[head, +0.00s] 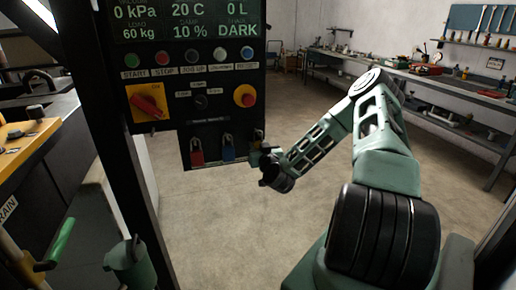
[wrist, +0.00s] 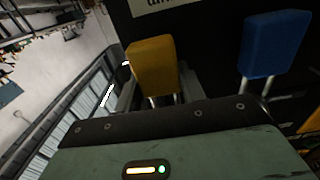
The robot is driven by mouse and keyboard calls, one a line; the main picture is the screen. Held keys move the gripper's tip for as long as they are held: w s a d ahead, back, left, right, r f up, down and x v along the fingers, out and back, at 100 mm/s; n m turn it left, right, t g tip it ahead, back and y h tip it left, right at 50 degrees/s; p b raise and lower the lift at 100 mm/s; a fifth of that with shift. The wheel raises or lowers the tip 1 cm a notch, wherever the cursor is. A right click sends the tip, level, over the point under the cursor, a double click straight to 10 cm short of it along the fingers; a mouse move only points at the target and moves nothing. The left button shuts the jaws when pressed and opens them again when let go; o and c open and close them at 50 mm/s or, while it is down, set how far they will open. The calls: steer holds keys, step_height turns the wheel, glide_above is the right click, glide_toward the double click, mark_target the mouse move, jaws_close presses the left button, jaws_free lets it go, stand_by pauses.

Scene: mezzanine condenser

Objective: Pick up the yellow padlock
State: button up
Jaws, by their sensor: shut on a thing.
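The yellow padlock (wrist: 153,65) is in the upper middle of the wrist view, its body above its silvery shackle there. In the head view only a small part of it (head: 258,134) shows at the lower right of the control panel, behind my gripper (head: 262,158). In the wrist view my gripper (wrist: 157,92) has its grey fingers on either side of the padlock and is shut on it. The padlock is still close to the dark panel; whether its shackle is on a hook is hidden.
A blue padlock (wrist: 272,45) hangs beside the yellow one; it also shows in the head view (head: 228,154), with a red padlock (head: 197,158) to its left. The control panel (head: 188,82) has buttons and switches. A workbench (head: 440,92) stands far right. The floor between is clear.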

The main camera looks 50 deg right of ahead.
steer(key=shift+r, duration=0.15)
steer(key=shift+a+r+b, duration=0.1)
steer(key=shift+r+b, duration=0.45)
steer(key=shift+r, duration=0.05)
steer(key=p+v, duration=0.7)
steer(key=v, duration=1)
steer(key=shift+s, duration=0.45)
steer(key=shift+r, duration=0.15)
steer(key=shift+r+p, duration=0.75)
steer(key=shift+p, duration=0.2)
steer(key=shift+s+a, duration=0.1)
